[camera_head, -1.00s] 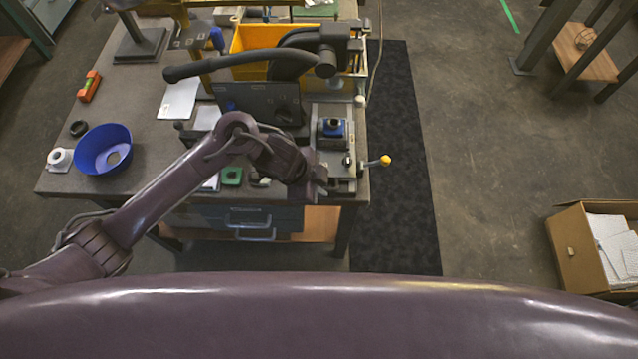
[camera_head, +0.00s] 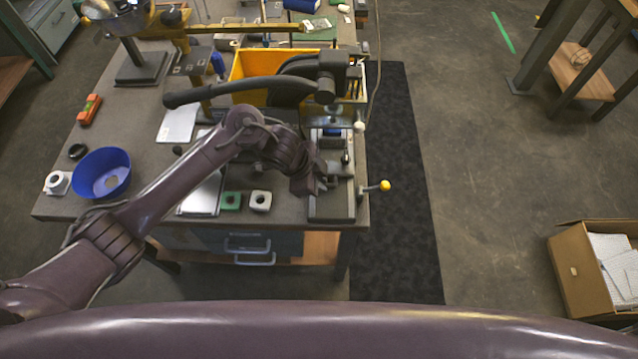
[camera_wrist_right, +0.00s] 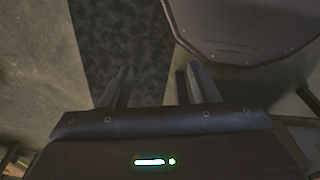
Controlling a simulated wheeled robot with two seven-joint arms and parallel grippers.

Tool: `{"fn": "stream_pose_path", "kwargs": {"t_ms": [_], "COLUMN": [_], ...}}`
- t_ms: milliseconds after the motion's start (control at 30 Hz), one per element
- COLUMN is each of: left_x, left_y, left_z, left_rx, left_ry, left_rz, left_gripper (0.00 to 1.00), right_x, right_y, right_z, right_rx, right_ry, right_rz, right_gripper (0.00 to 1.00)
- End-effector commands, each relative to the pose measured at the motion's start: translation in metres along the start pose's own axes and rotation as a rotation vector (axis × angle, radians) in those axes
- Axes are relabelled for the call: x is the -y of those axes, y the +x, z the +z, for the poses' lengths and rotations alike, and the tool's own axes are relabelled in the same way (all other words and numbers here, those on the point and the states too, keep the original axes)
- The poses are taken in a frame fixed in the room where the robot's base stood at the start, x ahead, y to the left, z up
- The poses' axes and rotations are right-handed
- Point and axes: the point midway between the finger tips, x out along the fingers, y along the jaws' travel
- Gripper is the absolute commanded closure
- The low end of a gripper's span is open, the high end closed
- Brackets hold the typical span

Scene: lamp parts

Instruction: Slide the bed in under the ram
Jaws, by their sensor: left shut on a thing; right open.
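The press with its dark ram head (camera_head: 331,68) stands at the right end of the bench. The grey bed (camera_head: 338,143) lies on the slide base (camera_head: 333,206), its far part beneath the ram head. A little of a blue part shows on the bed under the head. My left gripper (camera_head: 322,184) is shut at the near end of the bed; its jaws hide the exact grip. Bare slide base shows on the near side of the gripper. My right gripper (camera_wrist_right: 158,88) is open and empty in the right wrist view, above the floor.
A long dark lever (camera_head: 235,92) reaches left from the press. A yellow-knobbed handle (camera_head: 385,186) sticks out to the right. A yellow bin (camera_head: 250,66) is behind, a blue bowl (camera_head: 101,174) at left.

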Motion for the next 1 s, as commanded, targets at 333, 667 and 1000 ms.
{"fn": "stream_pose_path", "kwargs": {"t_ms": [333,667,1000], "left_x": [0.004,0.004,0.005], "left_y": [-0.003,-0.015,-0.069], "left_z": [0.0,0.0,0.0], "left_rx": [0.0,-0.001,0.0], "left_ry": [-0.002,0.001,0.001], "left_rz": [-0.01,-0.009,-0.011], "left_gripper": [0.67,0.67,0.67], "right_x": [0.003,0.001,-0.001], "right_y": [-0.001,-0.001,0.001], "right_z": [0.018,0.015,0.012], "right_rx": [0.024,0.02,0.016], "right_ry": [0.0,0.0,-0.001], "right_rz": [-0.003,-0.001,0.001], "right_gripper": [0.45,0.45,0.45]}}
